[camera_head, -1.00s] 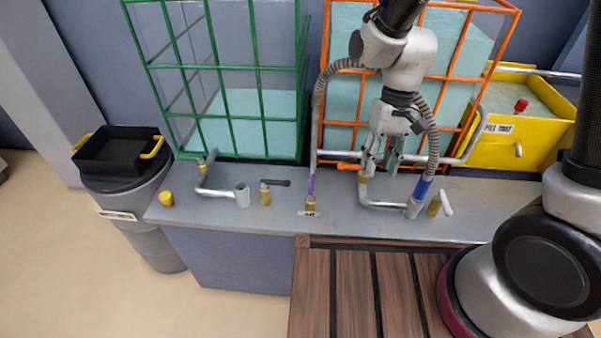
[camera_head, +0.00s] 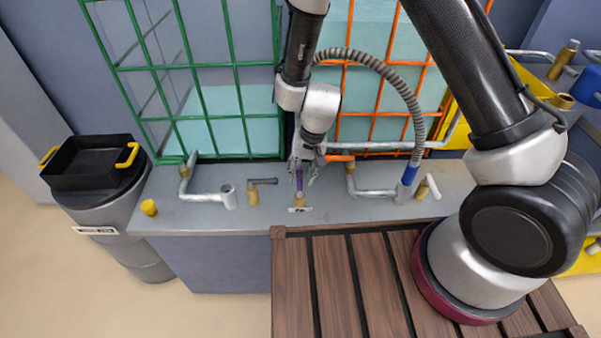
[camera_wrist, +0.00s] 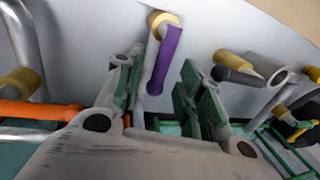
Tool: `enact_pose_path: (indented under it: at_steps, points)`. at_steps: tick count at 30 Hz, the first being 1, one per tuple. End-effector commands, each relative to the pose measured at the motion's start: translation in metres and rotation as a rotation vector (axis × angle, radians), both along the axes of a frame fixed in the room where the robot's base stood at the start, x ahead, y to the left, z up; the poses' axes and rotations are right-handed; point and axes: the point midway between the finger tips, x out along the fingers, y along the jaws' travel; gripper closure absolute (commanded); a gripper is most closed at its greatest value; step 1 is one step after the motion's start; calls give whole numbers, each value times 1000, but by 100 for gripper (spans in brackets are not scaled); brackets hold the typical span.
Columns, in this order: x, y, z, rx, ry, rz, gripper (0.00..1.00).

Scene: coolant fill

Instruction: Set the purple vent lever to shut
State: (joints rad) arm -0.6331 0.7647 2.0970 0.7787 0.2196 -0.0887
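The purple vent lever (camera_head: 299,179) stands roughly upright on a brass valve (camera_head: 299,199) on the grey bench, with a small white label by its foot. In the wrist view the purple lever (camera_wrist: 165,60) runs from the brass fitting (camera_wrist: 162,20) down between my two fingers. My gripper (camera_head: 303,178) points down at the lever. In the wrist view my gripper (camera_wrist: 160,95) is open, its green-padded fingers on either side of the lever with gaps showing. Whether a finger touches the lever's lower part is hard to tell.
An orange lever (camera_head: 338,158) lies close right of my gripper. A dark-handled valve (camera_head: 253,190) stands to the left. A grey hose (camera_head: 400,90) arches down to a blue coupling (camera_head: 408,176) at right. Green and orange tank cages stand behind.

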Motion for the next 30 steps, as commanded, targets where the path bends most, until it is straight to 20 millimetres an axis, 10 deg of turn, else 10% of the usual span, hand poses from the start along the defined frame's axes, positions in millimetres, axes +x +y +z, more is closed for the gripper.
enact_pose_path:
  at_steps: [9,16,30]
  points:
    - [0,1,-5,0,0,1,62]
    - [0,1,-4,0,0,1,100]
    - [0,-1,-4,0,1,-49,100]
